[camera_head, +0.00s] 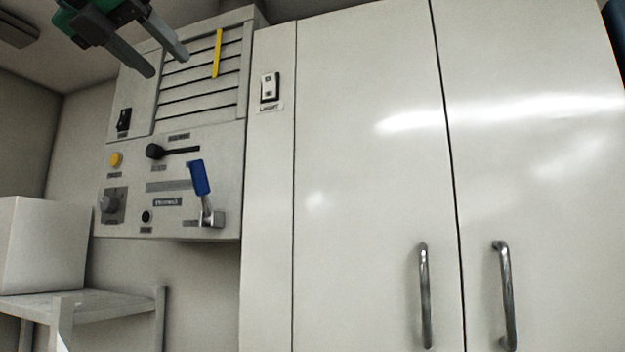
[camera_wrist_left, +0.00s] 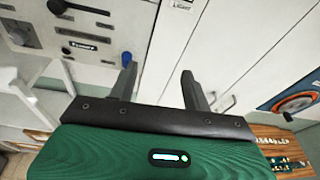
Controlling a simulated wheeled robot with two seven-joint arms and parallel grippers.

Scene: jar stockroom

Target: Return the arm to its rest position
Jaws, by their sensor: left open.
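My left gripper (camera_head: 165,52) comes in at the top left of the head view, with a green body and grey fingers. Its fingers are apart with nothing between them. It is in front of the upper left of the grey control panel (camera_head: 222,150). In the left wrist view the two fingers of my left gripper (camera_wrist_left: 157,87) also stand apart and empty, with pale cabinet fronts behind them. My right gripper is in neither view.
The panel carries a blue-handled lever (camera_head: 201,178), a black lever (camera_head: 155,151) and a yellow strip (camera_head: 217,54). Tall white cabinet doors (camera_head: 370,150) have metal handles. A white box (camera_head: 42,245) sits on a small grey table (camera_head: 110,303). The wrist view shows a red-and-blue round fitting (camera_wrist_left: 293,103).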

